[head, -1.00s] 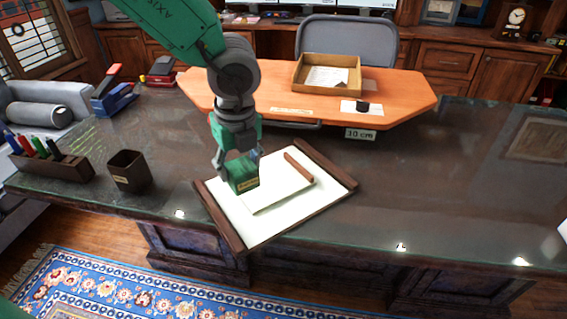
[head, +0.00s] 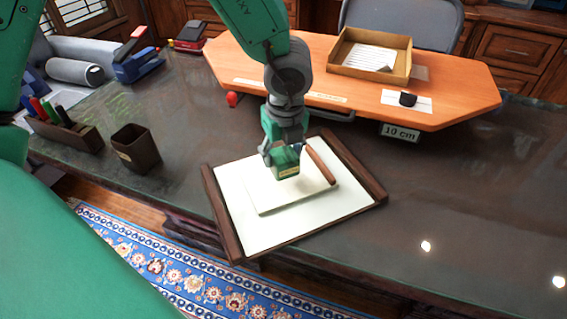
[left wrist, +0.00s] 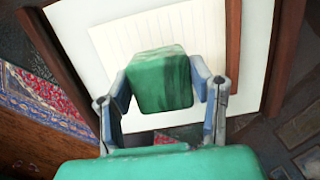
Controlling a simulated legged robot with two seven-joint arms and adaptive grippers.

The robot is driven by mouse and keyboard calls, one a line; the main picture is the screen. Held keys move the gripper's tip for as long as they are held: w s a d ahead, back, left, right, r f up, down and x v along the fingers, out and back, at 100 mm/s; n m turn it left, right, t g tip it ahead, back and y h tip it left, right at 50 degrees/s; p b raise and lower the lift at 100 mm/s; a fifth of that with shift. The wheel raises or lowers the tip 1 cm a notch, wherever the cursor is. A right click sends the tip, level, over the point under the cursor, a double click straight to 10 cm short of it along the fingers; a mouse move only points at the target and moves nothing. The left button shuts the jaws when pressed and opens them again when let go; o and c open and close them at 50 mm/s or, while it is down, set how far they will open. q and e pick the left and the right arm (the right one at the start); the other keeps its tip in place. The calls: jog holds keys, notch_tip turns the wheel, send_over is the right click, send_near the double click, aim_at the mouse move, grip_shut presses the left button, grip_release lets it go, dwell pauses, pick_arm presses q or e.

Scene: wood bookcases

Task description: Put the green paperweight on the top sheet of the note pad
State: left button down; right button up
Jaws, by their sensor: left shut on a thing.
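My right gripper is not in view.
The blotter (head: 262,231) has dark wooden end bars. A brown stick (head: 320,166) lies at the pad's right edge. A dark cup (head: 136,149) and a pen holder (head: 70,135) stand left. An orange raised board (head: 450,98) with a tray (head: 365,67) is behind. The desk's right side is clear.

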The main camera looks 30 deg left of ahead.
aim_at(284, 157)
pick_arm(q)
jog(key=f, duration=0.2)
jog(key=shift+a+f, duration=0.25)
jog(key=shift+f, duration=0.15)
jog(key=shift+d+r, duration=0.1)
jog(key=shift+d, duration=0.1)
jog(key=shift+b, duration=0.35)
jog(key=c, duration=0.7)
grip_release()
jog(key=shift+c, duration=0.2)
jog(key=shift+r, duration=0.4)
jog(key=r+p, duration=0.1)
jog(key=r, duration=0.2)
jog(key=d+r+p, duration=0.1)
jog(key=r, duration=0.3)
jog(key=s+r+p, duration=0.1)
jog(key=r, duration=0.3)
jog(key=shift+d, duration=0.15)
